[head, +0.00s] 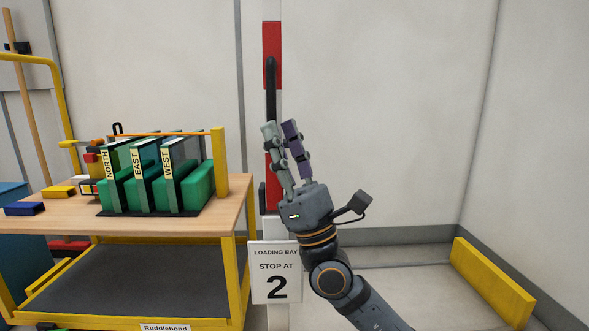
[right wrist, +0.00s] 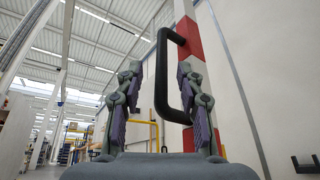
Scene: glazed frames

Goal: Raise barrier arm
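The barrier arm (head: 272,45), striped red and white, stands upright against the pale wall in the head view. Its black handle (head: 271,75) runs along the upper part. In the right wrist view the striped arm (right wrist: 189,50) leans upward, and the looped handle (right wrist: 161,85) shows between my two fingers. My right gripper (head: 280,126) points up beside the arm, its fingertips near the handle's lower part. Its fingers are apart, with gaps to the handle in the right wrist view (right wrist: 159,68); I see no contact. My left gripper is out of view.
A yellow-framed cart (head: 225,229) at left carries a green rack (head: 199,188) of labelled glazed frames. A yellow kerb (head: 490,283) is at right. The floor between is clear.

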